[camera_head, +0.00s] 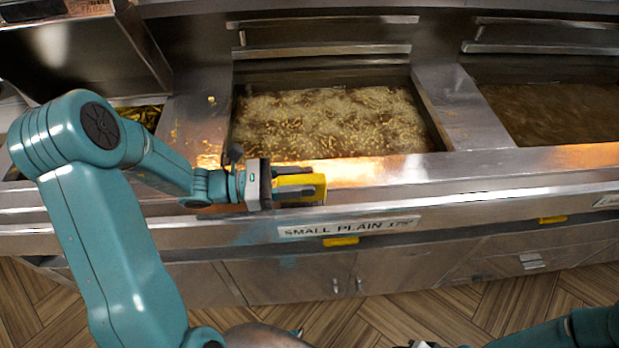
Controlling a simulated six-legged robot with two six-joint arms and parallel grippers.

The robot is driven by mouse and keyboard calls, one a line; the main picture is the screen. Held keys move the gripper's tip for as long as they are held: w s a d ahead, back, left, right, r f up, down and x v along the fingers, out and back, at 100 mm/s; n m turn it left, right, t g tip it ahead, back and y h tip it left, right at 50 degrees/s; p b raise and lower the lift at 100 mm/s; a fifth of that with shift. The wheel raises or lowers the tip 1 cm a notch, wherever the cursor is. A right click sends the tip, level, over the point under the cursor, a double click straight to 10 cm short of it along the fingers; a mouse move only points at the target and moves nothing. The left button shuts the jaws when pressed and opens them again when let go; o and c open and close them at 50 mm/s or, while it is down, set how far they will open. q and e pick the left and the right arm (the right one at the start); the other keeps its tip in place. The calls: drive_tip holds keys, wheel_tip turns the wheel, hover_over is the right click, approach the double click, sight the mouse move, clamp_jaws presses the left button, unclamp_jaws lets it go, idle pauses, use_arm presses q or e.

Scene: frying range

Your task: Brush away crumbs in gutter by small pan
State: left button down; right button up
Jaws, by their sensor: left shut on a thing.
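The gutter (360,172) is the shiny metal strip along the pan's near edge. Golden crumbs (207,160) lie on the metal by the pan's left near corner, with a few further back. My left gripper (297,186) is over the front ledge, shut on a yellow block-like tool, probably a brush. Its bristles and any contact with the metal are hidden. My right arm shows at the lower right; its fingertips are not visible.
Another oil pan (560,110) is at the right, past a metal divider (462,108). A steel hood or bin (90,50) stands at the upper left. The wooden floor is below.

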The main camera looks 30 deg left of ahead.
use_arm(q)
drive_tip(key=shift+r, duration=0.1)
wheel_tip(320, 180, up, 7)
drive_tip(key=p, duration=0.6)
idle(1.0)
